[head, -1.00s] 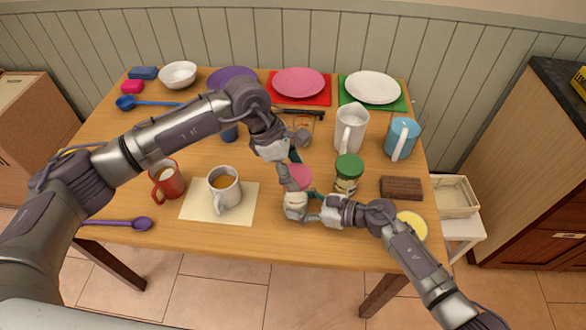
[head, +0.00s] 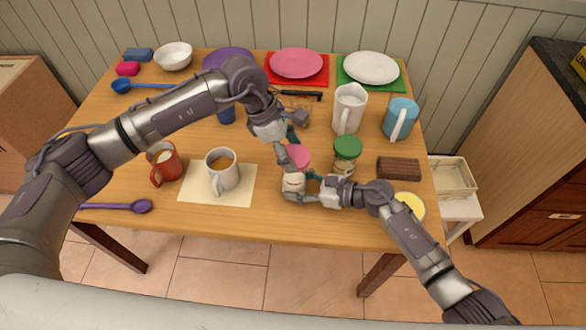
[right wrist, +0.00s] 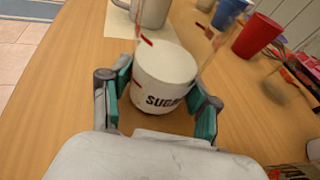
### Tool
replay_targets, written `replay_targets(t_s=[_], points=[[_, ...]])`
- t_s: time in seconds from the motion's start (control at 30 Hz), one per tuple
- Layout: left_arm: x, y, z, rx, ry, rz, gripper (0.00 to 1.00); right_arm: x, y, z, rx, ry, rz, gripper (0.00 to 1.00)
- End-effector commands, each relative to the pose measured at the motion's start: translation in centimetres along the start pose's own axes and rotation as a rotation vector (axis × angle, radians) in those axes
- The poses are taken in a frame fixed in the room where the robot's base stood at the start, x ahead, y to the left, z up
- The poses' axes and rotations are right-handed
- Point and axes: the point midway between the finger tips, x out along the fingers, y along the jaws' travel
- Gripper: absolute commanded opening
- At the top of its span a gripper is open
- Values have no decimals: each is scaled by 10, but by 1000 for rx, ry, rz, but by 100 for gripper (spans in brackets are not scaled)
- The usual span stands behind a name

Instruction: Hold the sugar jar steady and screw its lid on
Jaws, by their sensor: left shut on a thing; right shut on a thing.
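The sugar jar (head: 293,184) is small and white and stands near the front of the table. In the right wrist view the jar (right wrist: 164,82), lettered "SUGAR", sits between my right gripper's teal pads. My right gripper (head: 304,187) is shut on the jar's body from the right. I cannot tell whether lid and jar are threaded together.
A green-lidded jar (head: 347,150) stands close right of my grippers. A coffee mug (head: 222,172) on a cream mat (head: 247,186) is to the left. A brown block (head: 398,168) and a yellow disc (head: 410,206) lie to the right. A white pitcher (head: 349,108) stands behind.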

Motion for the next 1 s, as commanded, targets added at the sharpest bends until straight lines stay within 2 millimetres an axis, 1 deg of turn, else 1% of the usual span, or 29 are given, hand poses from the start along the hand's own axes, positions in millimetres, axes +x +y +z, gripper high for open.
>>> replay_targets(t_s=[1.0], points=[[16,-1,-7,0,0,-1,57,0,0,0,0,1,0,42]])
